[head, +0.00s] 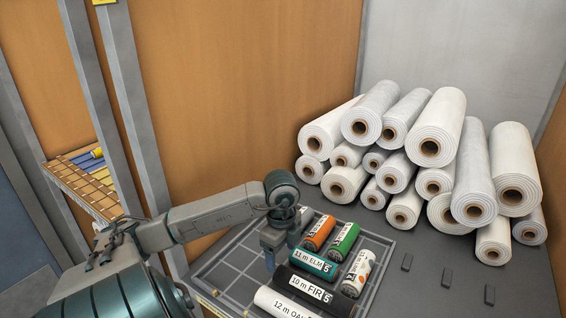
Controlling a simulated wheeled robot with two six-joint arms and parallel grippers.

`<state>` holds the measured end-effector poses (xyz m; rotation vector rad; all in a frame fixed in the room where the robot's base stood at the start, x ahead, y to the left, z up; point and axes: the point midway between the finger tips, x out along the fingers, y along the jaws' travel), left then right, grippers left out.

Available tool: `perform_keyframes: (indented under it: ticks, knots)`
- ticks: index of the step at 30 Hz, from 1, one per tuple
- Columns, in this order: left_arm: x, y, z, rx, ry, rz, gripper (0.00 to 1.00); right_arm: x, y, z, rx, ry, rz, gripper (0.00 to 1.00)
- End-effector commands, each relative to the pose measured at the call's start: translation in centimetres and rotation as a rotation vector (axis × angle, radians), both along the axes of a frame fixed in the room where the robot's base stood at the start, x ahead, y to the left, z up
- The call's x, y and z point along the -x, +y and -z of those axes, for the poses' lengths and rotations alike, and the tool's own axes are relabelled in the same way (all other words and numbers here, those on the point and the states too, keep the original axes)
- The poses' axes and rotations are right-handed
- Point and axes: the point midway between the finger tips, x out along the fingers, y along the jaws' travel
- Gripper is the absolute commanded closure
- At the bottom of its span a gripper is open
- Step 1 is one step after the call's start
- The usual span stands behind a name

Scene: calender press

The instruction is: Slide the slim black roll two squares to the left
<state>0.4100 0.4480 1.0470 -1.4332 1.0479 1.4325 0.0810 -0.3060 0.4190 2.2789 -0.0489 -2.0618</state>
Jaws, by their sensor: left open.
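The black roll (296,284), labelled "10 m FIR 5", lies on the right part of a grey gridded tray (228,268). It sits between the teal "11 m ELM 5" roll (300,259) and a white "12 m OAK" roll (272,301). My left gripper (270,262) points down over the tray, just beyond the black roll's left end and beside the teal roll's left end. It is open; I see nothing held, though its fingers are small and partly overlapped. My right gripper is not in view.
An orange roll (319,233), a green roll (344,241) and a patterned white roll (358,273) also lie on the tray. The tray's left squares look bare. Large white rolls (430,130) are piled at the back right. Small dark blocks (446,276) stand right of the tray.

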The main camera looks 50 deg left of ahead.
Motion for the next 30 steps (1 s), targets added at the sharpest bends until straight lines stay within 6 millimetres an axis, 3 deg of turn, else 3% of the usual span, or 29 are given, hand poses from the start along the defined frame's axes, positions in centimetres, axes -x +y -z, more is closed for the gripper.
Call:
perform_keyframes:
  ticks: [6, 12, 24, 25, 30]
  knots:
    - [0.1, -0.1, 3.9, 0.006, 0.002, -0.002, 0.27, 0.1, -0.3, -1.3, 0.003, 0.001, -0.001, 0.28]
    - [0.0, 0.0, 6.4, 0.002, 0.0, -0.001, 0.27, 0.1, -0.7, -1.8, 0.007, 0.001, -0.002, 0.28]
    - [0.0, 0.0, 7.4, 0.0, -0.001, 0.001, 0.27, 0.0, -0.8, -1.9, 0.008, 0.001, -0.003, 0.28]
    - [0.0, 0.0, 7.4, 0.0, -0.001, 0.001, 0.29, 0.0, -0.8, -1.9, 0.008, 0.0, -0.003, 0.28]
    - [0.0, 0.0, 7.3, 0.0, -0.001, 0.001, 0.63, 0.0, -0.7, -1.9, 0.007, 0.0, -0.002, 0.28]
